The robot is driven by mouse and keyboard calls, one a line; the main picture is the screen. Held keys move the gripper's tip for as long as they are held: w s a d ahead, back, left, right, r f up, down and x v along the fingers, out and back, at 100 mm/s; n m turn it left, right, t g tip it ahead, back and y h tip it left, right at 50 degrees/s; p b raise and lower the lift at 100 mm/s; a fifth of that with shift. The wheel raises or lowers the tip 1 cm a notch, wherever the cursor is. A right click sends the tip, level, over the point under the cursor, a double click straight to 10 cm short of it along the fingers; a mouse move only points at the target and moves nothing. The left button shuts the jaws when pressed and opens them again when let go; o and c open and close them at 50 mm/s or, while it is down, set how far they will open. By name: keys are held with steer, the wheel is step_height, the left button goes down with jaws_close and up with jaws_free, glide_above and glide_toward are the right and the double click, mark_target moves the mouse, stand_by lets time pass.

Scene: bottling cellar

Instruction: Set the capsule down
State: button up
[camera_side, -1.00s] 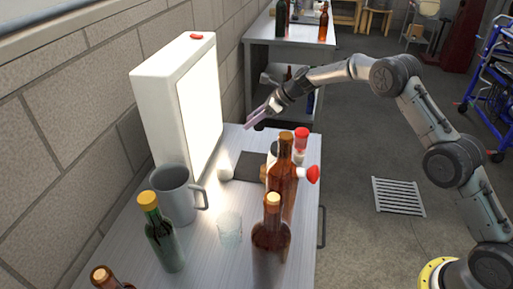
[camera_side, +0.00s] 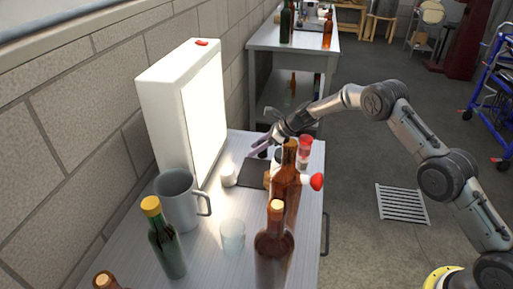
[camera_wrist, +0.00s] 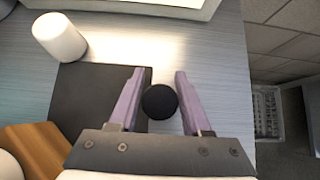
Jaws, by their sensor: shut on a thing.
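My gripper (camera_wrist: 159,88) is shut on the black round capsule (camera_wrist: 159,102), which sits between its two purple fingers. In the side view my gripper (camera_side: 257,149) points down and left over the far end of the table, with the capsule (camera_side: 263,154) a small dark spot at its tips. A dark mat (camera_wrist: 85,95) lies on the table; it also shows in the side view (camera_side: 251,176). In the wrist view the capsule overlaps the mat's right edge. Whether it touches the surface is hard to tell.
A white cylinder (camera_wrist: 60,37) stands beside the mat, near the glowing light box (camera_side: 184,110). Brown bottles (camera_side: 287,185) and a red-capped jar (camera_side: 305,150) stand close to my gripper. A grey mug (camera_side: 177,200), glass (camera_side: 232,236) and green bottle (camera_side: 165,240) are nearer the camera.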

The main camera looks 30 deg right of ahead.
steer(key=shift+f, duration=0.4)
steer(key=o, duration=0.7)
steer(key=shift+r, duration=0.15)
steer(key=shift+r, duration=0.3)
steer(key=v, duration=1.2)
steer(key=shift+r, duration=0.15)
